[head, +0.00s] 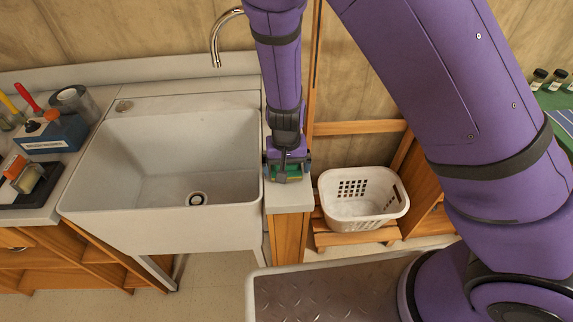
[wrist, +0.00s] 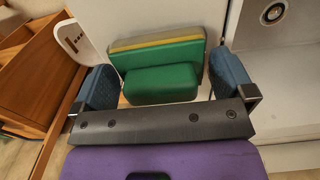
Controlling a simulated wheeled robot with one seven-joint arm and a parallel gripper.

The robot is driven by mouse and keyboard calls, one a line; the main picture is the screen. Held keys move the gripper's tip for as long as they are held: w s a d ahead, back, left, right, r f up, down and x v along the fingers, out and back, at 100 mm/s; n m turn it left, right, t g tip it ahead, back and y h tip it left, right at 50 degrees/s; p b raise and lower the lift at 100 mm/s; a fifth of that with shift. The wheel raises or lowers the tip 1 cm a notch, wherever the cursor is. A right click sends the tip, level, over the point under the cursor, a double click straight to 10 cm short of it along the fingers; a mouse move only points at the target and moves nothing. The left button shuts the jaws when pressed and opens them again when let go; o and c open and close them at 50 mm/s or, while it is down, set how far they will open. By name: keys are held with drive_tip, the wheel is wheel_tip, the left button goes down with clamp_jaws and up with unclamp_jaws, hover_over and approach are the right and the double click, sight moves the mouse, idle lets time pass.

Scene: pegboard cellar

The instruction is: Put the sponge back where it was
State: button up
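A green block (wrist: 162,84), which looks like the sponge, lies between the two fingers of my gripper (wrist: 165,88) in the wrist view. A wider green piece with a yellow stripe and a grey edge (wrist: 155,57) is right behind it; I cannot tell whether the two are one object. The blue fingers stand apart, with a narrow gap at each side of the block, so my gripper looks open. In the head view my gripper (head: 287,166) points down at the narrow counter strip right of the sink, with a bit of green (head: 286,178) showing under it.
The white sink (head: 160,205) is left of my gripper. A white basket (head: 361,213) stands on a low wooden stand to the right. A blue box (head: 57,138), a tape roll (head: 76,101) and a dark tray (head: 30,190) stand on the left counter. A faucet (head: 216,40) rises behind the sink.

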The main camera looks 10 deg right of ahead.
wheel_tip(320, 180, up, 11)
drive_tip(key=shift+f, duration=0.1)
drive_tip(key=shift+r, duration=0.7)
drive_tip(key=shift+r, duration=0.1)
drive_tip(key=s+d+r+y, duration=0.2)
drive_tip(key=d+r, duration=0.6)
drive_tip(key=r, duration=0.3)
drive_tip(key=s+d+r+t+h, duration=0.2)
drive_tip(key=s+d+r+t, duration=0.3)
drive_tip(key=s+d+r, duration=1.1)
drive_tip(key=shift+s+d+r, duration=0.3)
drive_tip(key=shift+r, duration=0.05)
